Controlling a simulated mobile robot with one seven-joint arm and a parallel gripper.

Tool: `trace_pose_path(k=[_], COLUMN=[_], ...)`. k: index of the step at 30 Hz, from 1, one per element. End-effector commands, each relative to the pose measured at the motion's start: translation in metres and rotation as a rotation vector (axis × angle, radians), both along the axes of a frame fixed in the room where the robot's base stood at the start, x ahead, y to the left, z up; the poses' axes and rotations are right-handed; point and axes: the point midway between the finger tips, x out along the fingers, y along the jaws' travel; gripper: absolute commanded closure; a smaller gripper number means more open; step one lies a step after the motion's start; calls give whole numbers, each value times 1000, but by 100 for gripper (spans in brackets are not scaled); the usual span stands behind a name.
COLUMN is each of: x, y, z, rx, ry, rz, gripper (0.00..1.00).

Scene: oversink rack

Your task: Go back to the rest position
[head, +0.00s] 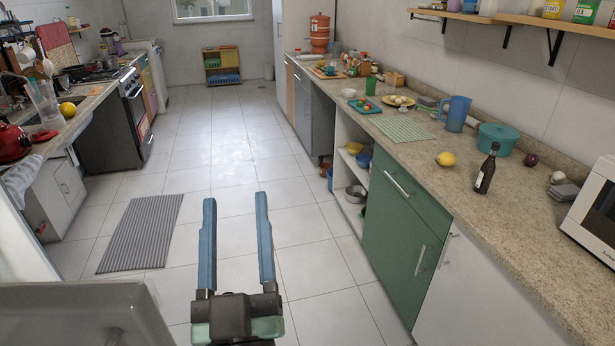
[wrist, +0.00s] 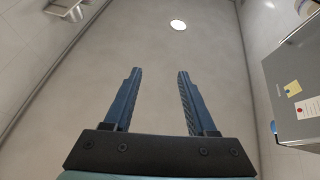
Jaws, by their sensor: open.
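My gripper (head: 235,245) is in the lower middle of the head view, over the tiled floor of the aisle. Its two blue fingers stand wide apart with nothing between them. In the wrist view the gripper (wrist: 156,100) also shows open and empty, with the ceiling (wrist: 150,45) and a round light (wrist: 178,25) beyond the fingertips. It touches nothing that I can see.
A long counter (head: 530,225) with a dark bottle (head: 486,172), teal pot (head: 497,138) and microwave (head: 597,215) runs along the right. A stove (head: 112,110) and sink counter line the left. A striped mat (head: 142,233) lies on the floor. The middle aisle is clear.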

Motion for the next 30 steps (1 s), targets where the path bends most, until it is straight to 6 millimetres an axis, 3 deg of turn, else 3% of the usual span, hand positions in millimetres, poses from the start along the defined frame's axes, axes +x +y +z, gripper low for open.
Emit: trace_pose_path(k=[1,6,9,12,15,18,24,26,30], x=[3,-6,-22,-40,-54,-61,-63,-63,-63], y=[-10,-44,-64,-80,-90,-96,-97,-97,-97], z=[41,150,202,241,264,274,276,276,276], rx=[4,29,54,82,104,116,120,119,119], ry=[-48,-154,-207,-249,-275,-284,-287,-286,-286], rz=[-12,-58,-86,-107,-121,-128,-130,-129,-129], gripper=[43,43,43,43,43,43,43,50,50])
